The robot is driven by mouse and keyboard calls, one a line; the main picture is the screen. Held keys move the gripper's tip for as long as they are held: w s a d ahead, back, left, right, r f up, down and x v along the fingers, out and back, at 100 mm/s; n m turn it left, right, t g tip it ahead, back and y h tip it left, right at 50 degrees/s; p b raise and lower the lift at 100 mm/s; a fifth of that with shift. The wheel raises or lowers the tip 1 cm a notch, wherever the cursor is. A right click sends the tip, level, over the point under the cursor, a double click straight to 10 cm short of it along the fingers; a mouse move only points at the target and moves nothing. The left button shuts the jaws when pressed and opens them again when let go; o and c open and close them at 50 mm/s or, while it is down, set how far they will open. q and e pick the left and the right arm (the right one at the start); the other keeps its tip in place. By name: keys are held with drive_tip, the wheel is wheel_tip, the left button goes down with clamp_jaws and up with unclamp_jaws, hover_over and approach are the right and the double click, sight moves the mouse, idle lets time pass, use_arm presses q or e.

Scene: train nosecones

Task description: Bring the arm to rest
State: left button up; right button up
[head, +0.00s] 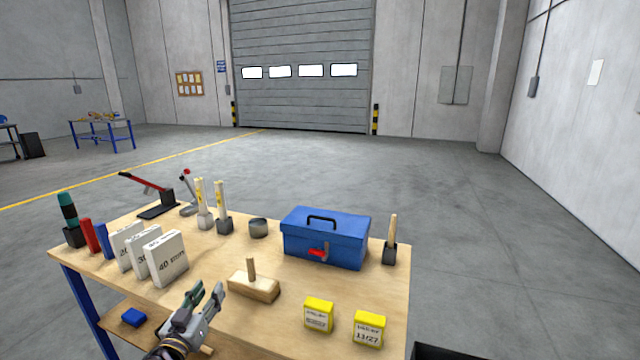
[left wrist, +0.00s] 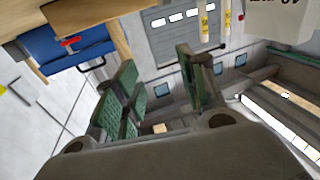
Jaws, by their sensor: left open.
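My left gripper (head: 207,290) is at the front edge of the wooden table (head: 330,283), left of the wooden block with an upright peg (head: 254,288). It points up and away from me, tilted to the right. In the left wrist view its green-padded fingers (left wrist: 157,64) stand apart with nothing between them. The gripper looks clear of the block and of the white numbered blocks (head: 166,262). My right gripper is not in view.
A blue toolbox (head: 325,240) stands at the back right of the table; it also shows in the left wrist view (left wrist: 70,52). Two yellow boxes (head: 318,316) stand at the front right. Several tools and holders line the back left. Floor beyond the table is free.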

use_arm(q)
drive_tip(key=s+f+n+g+y, duration=0.2)
drive_tip(key=s+f+g+y, duration=0.4)
drive_tip(key=s+f, duration=0.6)
drive_tip(key=s+d+f+m+g+h, duration=0.25)
drive_tip(key=s+d+g, duration=0.2)
drive_tip(key=s, duration=0.35)
drive_tip(key=s+d+f+m+g+h, duration=0.1)
drive_tip(key=s+d+f+g+h, duration=0.25)
drive_tip(key=s, duration=0.55)
drive_tip(key=a+f+g+y, duration=0.2)
drive_tip(key=a+f, duration=0.1)
drive_tip(key=f, duration=2.8)
drive_tip(key=s+a+f+p, duration=0.1)
drive_tip(key=s+a+f, duration=0.3)
drive_tip(key=s+f, duration=0.5)
drive_tip(key=s+a+f+g, duration=0.1)
drive_tip(key=s+a+f, duration=0.3)
drive_tip(key=s+f, duration=0.6)
drive_tip(key=s, duration=0.3)
drive_tip(key=shift+a+f+y+p, duration=0.15)
drive_tip(key=shift+f+y+p, duration=0.15)
drive_tip(key=shift+y+p, duration=0.1)
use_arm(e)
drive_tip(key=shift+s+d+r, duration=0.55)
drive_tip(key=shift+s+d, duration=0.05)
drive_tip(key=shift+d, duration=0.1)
